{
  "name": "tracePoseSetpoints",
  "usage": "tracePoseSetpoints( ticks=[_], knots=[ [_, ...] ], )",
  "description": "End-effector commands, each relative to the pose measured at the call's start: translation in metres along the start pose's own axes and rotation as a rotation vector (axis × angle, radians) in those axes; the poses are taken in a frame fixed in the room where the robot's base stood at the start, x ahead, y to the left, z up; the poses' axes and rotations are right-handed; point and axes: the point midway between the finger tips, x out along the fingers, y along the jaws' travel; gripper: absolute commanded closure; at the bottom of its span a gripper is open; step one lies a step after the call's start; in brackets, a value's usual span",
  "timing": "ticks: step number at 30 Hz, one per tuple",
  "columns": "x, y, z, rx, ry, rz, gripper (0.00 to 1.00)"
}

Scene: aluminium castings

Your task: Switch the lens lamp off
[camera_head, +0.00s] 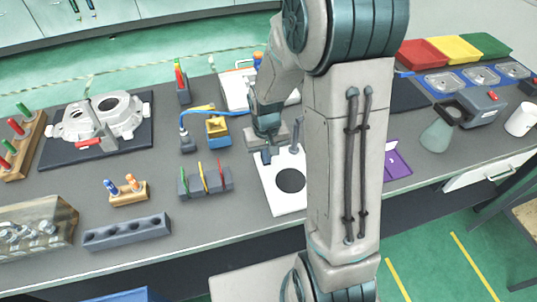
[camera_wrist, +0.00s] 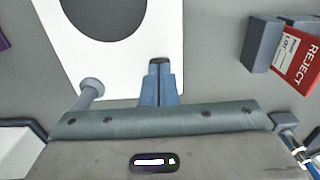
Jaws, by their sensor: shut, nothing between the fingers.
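My gripper (camera_head: 266,157) is shut and empty above the white board beside my arm. Its closed blue fingers (camera_wrist: 160,64) point at the board in the wrist view. The white board (camera_head: 273,187) carries a flat dark disc (camera_head: 290,181) and also shows in the wrist view (camera_wrist: 62,52). A grey post (camera_head: 296,136) stands near the board's far part; its round cap (camera_wrist: 92,85) is left of my fingers in the wrist view, apart from them. I cannot tell which part is the lens lamp or its switch, or whether it is lit. My arm hides the board's right side.
A grey rack (camera_head: 205,184) with coloured tags stands left of the board; a red REJECT tag (camera_wrist: 297,60) shows in the wrist view. A yellow block (camera_head: 218,132) and a blue curved tube (camera_head: 198,108) are behind it. A purple tray (camera_head: 396,160) lies right of my arm.

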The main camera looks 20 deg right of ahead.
Motion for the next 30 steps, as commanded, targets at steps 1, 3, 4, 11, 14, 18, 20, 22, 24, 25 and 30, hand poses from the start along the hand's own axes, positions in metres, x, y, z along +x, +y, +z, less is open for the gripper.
tracePoseSetpoints(
  ticks=[1, 3, 4, 11, 14, 18, 20, 22, 24, 25, 30],
  knots=[
    [-0.009, 0.001, 0.002, 0.002, 0.005, 0.001, 1.00],
    [-0.024, 0.000, 0.006, 0.001, 0.013, 0.001, 1.00],
    [-0.031, 0.000, 0.007, 0.000, 0.016, 0.001, 1.00],
    [-0.067, -0.003, 0.016, -0.007, 0.027, 0.002, 1.00],
    [-0.086, -0.001, 0.019, -0.001, 0.029, 0.001, 1.00],
    [-0.110, 0.000, 0.024, 0.002, 0.028, 0.001, 1.00],
    [-0.118, 0.000, 0.026, 0.002, 0.028, 0.001, 1.00],
    [-0.126, 0.000, 0.027, 0.001, 0.027, 0.001, 1.00],
    [-0.132, 0.000, 0.029, 0.001, 0.025, 0.001, 1.00],
    [-0.134, 0.000, 0.030, 0.000, 0.025, 0.001, 0.94],
    [-0.137, -0.002, 0.021, -0.002, 0.017, -0.005, 0.56]
  ],
)
